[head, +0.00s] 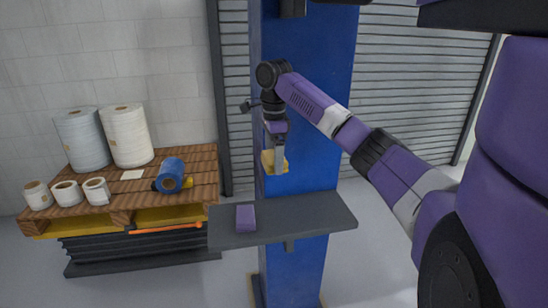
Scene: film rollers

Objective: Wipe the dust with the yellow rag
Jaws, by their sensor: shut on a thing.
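The yellow rag (266,160) is held at the fingertips of my gripper (278,158), in front of the blue column. It is above the dark grey shelf (310,212), with a visible gap beneath it. My gripper points down and is shut on the rag, and its fingers hide part of it. I cannot tell whether the rag touches the column face. I cannot make out any dust on the shelf or the column at this size.
A purple block (245,218) lies on the left part of the shelf; the right part is bare. The blue column (330,110) stands behind the shelf. At left, a wooden pallet (200,165) carries large rolls (126,135), a blue roll (170,174) and several small rolls (97,191).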

